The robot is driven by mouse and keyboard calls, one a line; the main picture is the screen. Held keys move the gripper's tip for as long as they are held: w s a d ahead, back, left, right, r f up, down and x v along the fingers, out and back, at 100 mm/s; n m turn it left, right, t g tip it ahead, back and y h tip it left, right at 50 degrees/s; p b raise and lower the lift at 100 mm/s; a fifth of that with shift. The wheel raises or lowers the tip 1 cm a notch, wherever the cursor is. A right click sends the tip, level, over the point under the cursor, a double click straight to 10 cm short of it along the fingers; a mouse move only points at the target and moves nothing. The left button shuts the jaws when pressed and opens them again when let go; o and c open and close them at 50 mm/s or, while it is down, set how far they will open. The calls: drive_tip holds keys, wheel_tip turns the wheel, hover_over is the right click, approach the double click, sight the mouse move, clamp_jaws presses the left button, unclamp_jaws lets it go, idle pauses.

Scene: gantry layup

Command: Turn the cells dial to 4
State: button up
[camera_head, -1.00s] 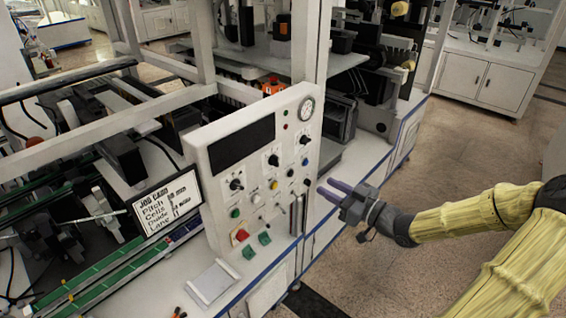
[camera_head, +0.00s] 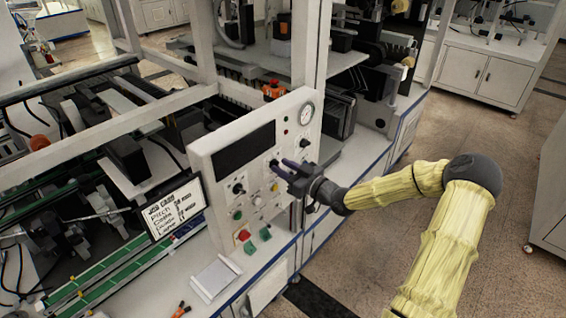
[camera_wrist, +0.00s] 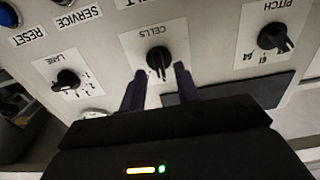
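The cells dial (camera_wrist: 158,60) is a black knob on a white plate labelled CELLS, upside down in the wrist view. My gripper (camera_wrist: 160,84) is open, with one purple-grey finger on each side just short of the dial. I cannot tell whether the fingers touch the knob. In the head view my gripper (camera_head: 283,169) is at the control panel (camera_head: 203,160) and hides part of the dial area. The job card (camera_head: 172,207) stands left of the panel with lines for pitch, cells, guide and lane; its values are too small to read surely.
The pitch dial (camera_wrist: 273,38) and lane dial (camera_wrist: 67,79) flank the cells dial. The service button (camera_wrist: 62,3) and reset button (camera_wrist: 8,15) are near. A gauge (camera_head: 306,113) tops the panel. Floor at right is open.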

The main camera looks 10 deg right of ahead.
drive_tip(key=shift+w+a, duration=0.2)
drive_tip(key=shift+w, duration=0.1)
clamp_jaws()
drive_tip(key=shift+m, duration=0.5)
drive_tip(key=shift+w+d+f+m+b, duration=0.1)
drive_tip(key=shift+m+b, duration=0.05)
drive_tip(key=shift+m, duration=1.2)
drive_tip(key=shift+d+r+m+b, duration=0.1)
drive_tip(key=shift+m+b, duration=0.05)
drive_tip(key=shift+m, duration=1.15)
drive_tip(key=shift+w+d+f+m+b, duration=0.1)
drive_tip(key=shift+m+b, duration=0.05)
drive_tip(key=shift+m, duration=1.2)
